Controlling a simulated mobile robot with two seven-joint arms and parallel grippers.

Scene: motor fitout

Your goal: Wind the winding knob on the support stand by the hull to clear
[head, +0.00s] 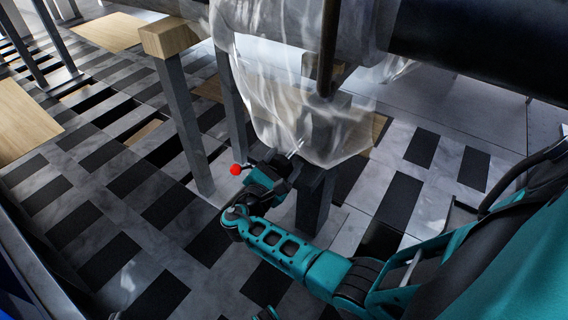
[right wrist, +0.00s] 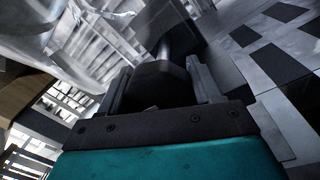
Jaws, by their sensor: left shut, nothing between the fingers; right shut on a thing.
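My right gripper (head: 286,168) reaches in from the right, beside the top of a grey support stand (head: 314,203). In the right wrist view, its two fingers (right wrist: 158,82) are closed on the sides of a dark, blocky winding knob (right wrist: 152,88). A pale shaft (right wrist: 165,48) runs beyond the knob. In the head view the knob is mostly hidden by the gripper. The dark rounded hull (head: 475,45) lies above, at the upper right.
A translucent sheet (head: 290,105) hangs just above and behind my right gripper. A small red ball (head: 235,169) shows left of the gripper; what bears it is unclear. A grey post with a wooden block (head: 172,38) stands further left.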

